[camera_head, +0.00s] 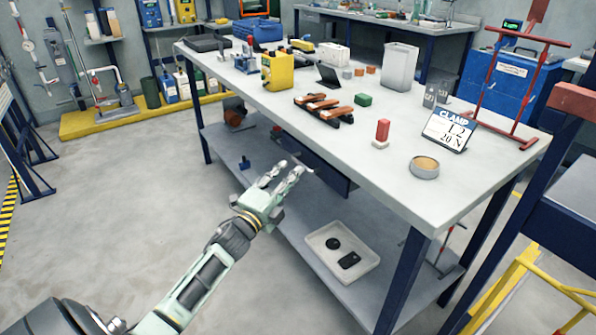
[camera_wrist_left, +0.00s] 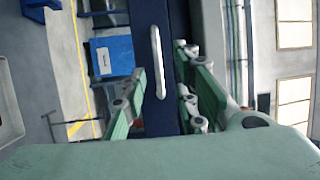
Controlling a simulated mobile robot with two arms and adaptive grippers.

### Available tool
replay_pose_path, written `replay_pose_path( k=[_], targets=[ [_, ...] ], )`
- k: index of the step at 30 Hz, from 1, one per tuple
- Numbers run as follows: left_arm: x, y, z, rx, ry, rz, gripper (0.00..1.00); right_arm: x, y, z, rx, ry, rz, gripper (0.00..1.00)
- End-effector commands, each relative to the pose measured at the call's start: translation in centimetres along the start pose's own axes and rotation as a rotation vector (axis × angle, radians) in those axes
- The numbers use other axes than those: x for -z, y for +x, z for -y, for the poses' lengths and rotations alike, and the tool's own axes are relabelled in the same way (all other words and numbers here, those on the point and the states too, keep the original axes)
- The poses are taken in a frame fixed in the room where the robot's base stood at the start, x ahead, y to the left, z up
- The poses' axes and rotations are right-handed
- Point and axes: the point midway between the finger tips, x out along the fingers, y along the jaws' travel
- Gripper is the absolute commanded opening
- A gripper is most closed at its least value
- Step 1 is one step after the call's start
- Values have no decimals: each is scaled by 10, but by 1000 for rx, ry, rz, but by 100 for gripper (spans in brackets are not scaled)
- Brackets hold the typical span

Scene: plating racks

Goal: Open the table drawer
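The table (camera_head: 300,130) has a pale top. Its dark blue drawer (camera_head: 331,178) hangs under the front edge and looks shut, with no drawer interior showing. In the left wrist view the drawer front (camera_wrist_left: 153,16) carries a pale bar handle (camera_wrist_left: 157,62). My left gripper (camera_head: 293,168) is at the drawer front in the head view, partly covering it. Its pale green fingers are spread apart and empty. In the left wrist view the fingers (camera_wrist_left: 165,88) lie on either side of the handle's line; whether they touch it, I cannot tell. My right gripper is not in view.
A lower shelf (camera_head: 290,215) holds a white tray (camera_head: 318,265) with dark items. The tabletop bears a yellow box (camera_head: 278,72), a clamp sign (camera_head: 448,130) and a round tin (camera_head: 424,167). Dark blue table legs (camera_head: 402,275) stand nearby.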

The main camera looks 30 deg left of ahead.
Motion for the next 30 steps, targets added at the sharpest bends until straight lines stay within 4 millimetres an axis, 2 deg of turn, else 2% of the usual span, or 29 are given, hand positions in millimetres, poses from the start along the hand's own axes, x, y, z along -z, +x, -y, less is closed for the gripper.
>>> replay_pose_path(
  k=[3,9,20,30],
  targets=[
    [-1,20,0,1,-1,1,28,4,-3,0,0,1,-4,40],
    [-1,42,-1,-1,-2,2,28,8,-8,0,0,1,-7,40],
    [-1,48,-2,-3,-3,2,28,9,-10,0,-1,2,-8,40],
    [-1,47,-2,-3,-3,2,0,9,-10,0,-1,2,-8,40]
  ],
)
